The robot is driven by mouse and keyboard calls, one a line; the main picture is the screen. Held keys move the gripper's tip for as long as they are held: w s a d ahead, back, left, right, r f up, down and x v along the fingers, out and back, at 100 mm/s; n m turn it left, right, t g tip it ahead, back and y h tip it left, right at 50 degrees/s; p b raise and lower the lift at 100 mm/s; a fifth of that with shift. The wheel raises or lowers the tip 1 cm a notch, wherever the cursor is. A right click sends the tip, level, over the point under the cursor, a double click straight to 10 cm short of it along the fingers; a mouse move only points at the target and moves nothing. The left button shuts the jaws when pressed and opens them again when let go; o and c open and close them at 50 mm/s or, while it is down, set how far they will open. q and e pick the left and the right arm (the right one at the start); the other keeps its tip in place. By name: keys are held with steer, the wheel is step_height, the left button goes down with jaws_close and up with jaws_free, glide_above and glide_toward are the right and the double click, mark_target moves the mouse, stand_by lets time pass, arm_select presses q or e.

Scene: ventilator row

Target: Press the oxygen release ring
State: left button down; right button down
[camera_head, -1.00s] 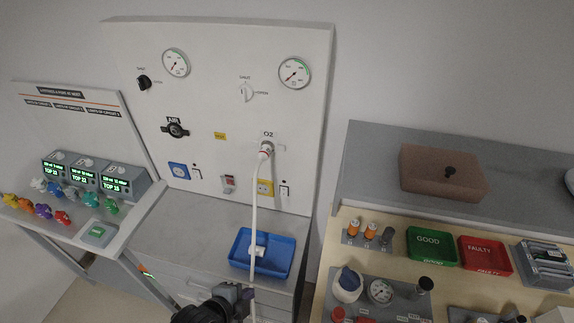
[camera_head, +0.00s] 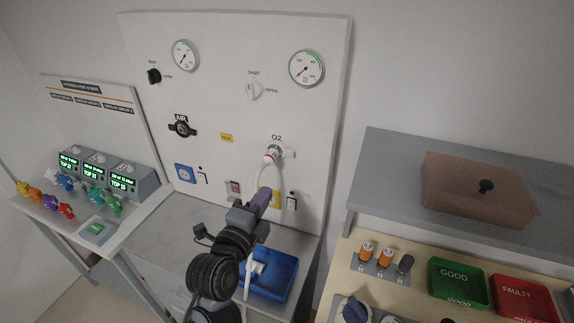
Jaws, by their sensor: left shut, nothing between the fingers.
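The O2 outlet (camera_head: 276,152) is on the upright white panel (camera_head: 225,105), under its O2 label. A white plug with a red ring (camera_head: 269,158) sits in it, and a white hose (camera_head: 261,176) hangs from the plug. My left gripper (camera_head: 265,194) is shut and empty, below the plug and apart from it in the picture. It covers part of the hose, and I cannot tell whether it touches it. The release ring cannot be clearly told apart from the rest of the fitting. My right gripper is out of view.
A blue tray (camera_head: 283,276) stands on the grey counter below the panel. The AIR outlet (camera_head: 182,129) is to the left. A wooden bench at right holds a green GOOD tray (camera_head: 457,284) and a red FAULTY tray (camera_head: 520,299).

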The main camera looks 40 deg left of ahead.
arm_select(q)
steer(key=shift+w, duration=0.15)
steer(key=p, duration=0.2)
glide_toward(290, 155)
steer(key=x, duration=0.5)
steer(key=shift+w+r, duration=0.1)
steer(key=shift+w, duration=0.1)
steer(key=shift+w+a, duration=0.2)
steer(key=shift+w, duration=0.5)
steer(key=shift+p, duration=0.35)
